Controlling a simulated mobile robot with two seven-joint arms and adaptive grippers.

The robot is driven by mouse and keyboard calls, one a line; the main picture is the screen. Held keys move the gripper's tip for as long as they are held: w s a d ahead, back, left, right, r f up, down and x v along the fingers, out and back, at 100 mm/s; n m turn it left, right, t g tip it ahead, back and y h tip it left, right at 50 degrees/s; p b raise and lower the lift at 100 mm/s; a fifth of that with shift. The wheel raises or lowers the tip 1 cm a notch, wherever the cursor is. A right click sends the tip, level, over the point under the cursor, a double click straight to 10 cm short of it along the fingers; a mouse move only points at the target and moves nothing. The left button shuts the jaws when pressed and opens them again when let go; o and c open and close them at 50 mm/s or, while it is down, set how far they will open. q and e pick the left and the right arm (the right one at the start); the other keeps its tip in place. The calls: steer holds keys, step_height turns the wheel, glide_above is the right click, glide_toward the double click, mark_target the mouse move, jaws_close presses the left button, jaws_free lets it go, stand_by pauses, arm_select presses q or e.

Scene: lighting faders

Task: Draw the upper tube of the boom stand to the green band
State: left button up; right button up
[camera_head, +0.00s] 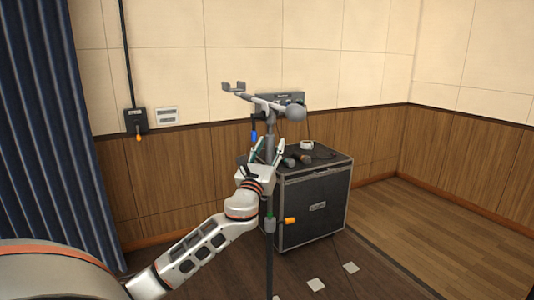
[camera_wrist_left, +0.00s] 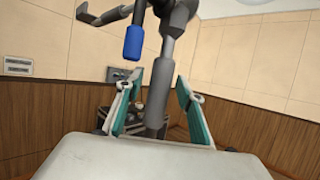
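The boom stand stands upright, its boom (camera_head: 264,103) across the top with a round grey weight (camera_head: 296,112) at one end. Its grey upper tube (camera_head: 269,146) runs down between the fingers of my left gripper (camera_head: 270,148). In the left wrist view the upper tube (camera_wrist_left: 166,75) passes between the two teal finger pads of the gripper (camera_wrist_left: 158,88), with a gap showing on each side; the gripper is open. A small patch of green (camera_head: 270,214) shows at the collar lower down, beside an orange lever (camera_head: 289,220). My wrist hides the tube between. My right gripper is not in view.
A blue handle (camera_head: 254,135) hangs under the boom, also in the left wrist view (camera_wrist_left: 134,42). A black case (camera_head: 315,208) with microphones and a white roll on top stands close behind at right. A dark curtain (camera_head: 55,130) hangs at left. Floor at right is clear.

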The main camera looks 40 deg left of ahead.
arm_select(q)
steer(key=v, duration=1.1)
steer(key=shift+s+d, duration=0.15)
steer(key=shift+s, duration=0.25)
steer(key=s+d+f+n+g+h, duration=0.2)
steer(key=d+f+n, duration=0.2)
steer(key=f, duration=0.7)
steer(key=s+d+f+n+g+h, duration=0.2)
steer(key=d+f+n, duration=0.2)
steer(key=f, duration=0.6)
steer(key=s+d+f+n+g+h, duration=0.25)
steer(key=d+f+n, duration=0.2)
steer(key=f, duration=0.65)
steer(key=s+d+f+n+g+h, duration=0.4)
steer(key=s+d+f+n, duration=1.1)
steer(key=s+d+f, duration=0.1)
steer(key=shift+s+d+f, duration=0.3)
steer(key=shift+s+d, duration=0.35)
steer(key=shift+d, duration=0.05)
steer(key=shift+h, duration=0.25)
steer(key=shift+c, duration=0.5)
